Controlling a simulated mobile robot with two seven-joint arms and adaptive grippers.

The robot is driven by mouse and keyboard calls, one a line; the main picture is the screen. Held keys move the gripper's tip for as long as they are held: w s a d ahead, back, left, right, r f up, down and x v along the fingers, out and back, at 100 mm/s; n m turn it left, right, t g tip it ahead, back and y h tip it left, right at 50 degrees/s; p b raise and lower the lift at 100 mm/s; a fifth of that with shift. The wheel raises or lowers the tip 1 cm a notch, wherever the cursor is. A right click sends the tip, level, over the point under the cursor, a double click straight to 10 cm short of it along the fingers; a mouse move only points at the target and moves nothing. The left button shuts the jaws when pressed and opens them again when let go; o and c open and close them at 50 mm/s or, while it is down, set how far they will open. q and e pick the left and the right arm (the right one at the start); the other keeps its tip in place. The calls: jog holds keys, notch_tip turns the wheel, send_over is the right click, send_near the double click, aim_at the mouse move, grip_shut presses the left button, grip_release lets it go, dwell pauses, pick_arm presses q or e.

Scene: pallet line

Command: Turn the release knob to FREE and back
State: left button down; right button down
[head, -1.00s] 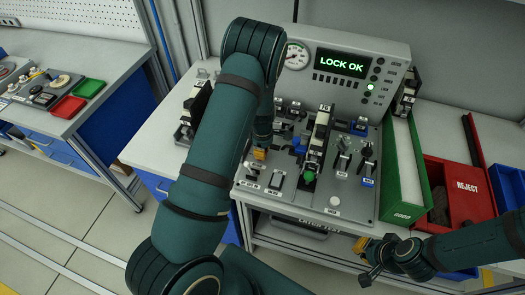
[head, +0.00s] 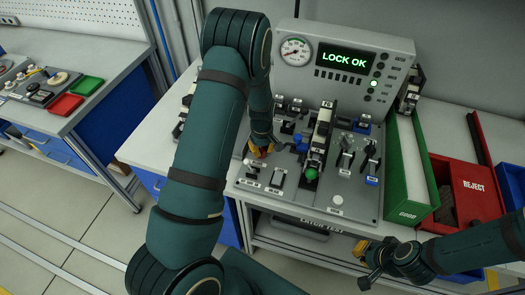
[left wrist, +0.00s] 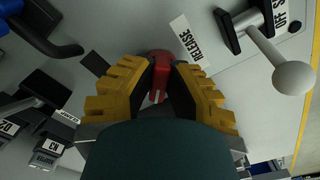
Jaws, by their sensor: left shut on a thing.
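The red release knob (left wrist: 160,66) sits on the grey panel beside a white RELEASE label (left wrist: 187,37) in the left wrist view. A white mark shows on the knob's near side. My left gripper (left wrist: 162,74) has its yellow fingers closed around the knob from both sides. In the head view my left gripper (head: 262,150) is low at the panel's left part, and the arm hides some of the panel there. The display (head: 345,59) reads LOCK OK in green. My right gripper (head: 367,262) is in front of the bench, away from the panel; its jaw opening is unclear.
A toggle lever with a white ball (left wrist: 294,77) stands near the knob, and a black lever (left wrist: 45,35) is on the other side. More levers and a green ball (head: 311,173) crowd the panel. A green bin (head: 403,190) and red REJECT bin (head: 474,194) stand right.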

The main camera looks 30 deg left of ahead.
aim_at(262, 150)
pick_arm(q)
jog(key=shift+s+f+m+b, duration=0.15)
jog(key=shift+m+b, duration=0.35)
jog(key=shift+m, duration=1)
jog(key=c, duration=0.9)
grip_release()
jog(key=shift+c, duration=0.2)
jog(key=shift+r, duration=0.2)
jog(key=shift+r, duration=0.3)
notch_tip(262, 150, up, 11)
